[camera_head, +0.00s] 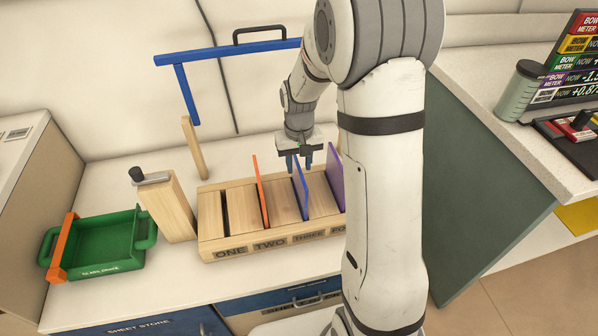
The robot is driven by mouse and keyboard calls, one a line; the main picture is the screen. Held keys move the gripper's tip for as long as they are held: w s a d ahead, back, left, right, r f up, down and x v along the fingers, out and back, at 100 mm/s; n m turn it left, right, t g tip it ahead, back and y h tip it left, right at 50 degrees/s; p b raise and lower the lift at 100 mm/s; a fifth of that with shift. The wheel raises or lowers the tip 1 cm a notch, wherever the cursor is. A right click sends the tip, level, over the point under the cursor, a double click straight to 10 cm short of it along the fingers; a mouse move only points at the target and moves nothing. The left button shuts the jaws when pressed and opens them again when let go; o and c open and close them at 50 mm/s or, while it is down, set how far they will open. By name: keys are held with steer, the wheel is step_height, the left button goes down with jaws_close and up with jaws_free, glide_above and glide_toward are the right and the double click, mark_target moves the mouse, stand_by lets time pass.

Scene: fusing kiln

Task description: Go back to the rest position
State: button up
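My gripper (300,165) points down just above and behind the blue sheet (299,190) in the wooden rack (232,249). Its two fingers show a gap between them. The blue sheet's top edge is close to the fingers; I cannot tell whether they touch. The sheet stands upright in the rack near the label THREE. An orange sheet (261,190) stands upright near TWO, and a purple sheet (336,180) stands at the right, partly behind my arm. The slot near ONE is empty. My arm hides the rack's right end.
A green tray (103,240) with an orange bar (62,250) sits at the left. A wooden block (168,205) with a dark knob stands beside the rack. A blue bar frame (225,52) rises behind. A counter at the right holds a jar (519,92).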

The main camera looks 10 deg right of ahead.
steer(key=shift+r, duration=1.1)
steer(key=shift+r, duration=0.1)
steer(key=s+r+t+p, duration=0.2)
steer(key=s+r+p, duration=0.4)
steer(key=s+r, duration=1.2)
steer(key=s, duration=0.3)
steer(key=shift+r+t+p, duration=0.2)
steer(key=shift+t+p, duration=0.1)
steer(key=shift+p, duration=0.05)
steer(key=shift+s, duration=0.1)
steer(key=shift+c, duration=0.3)
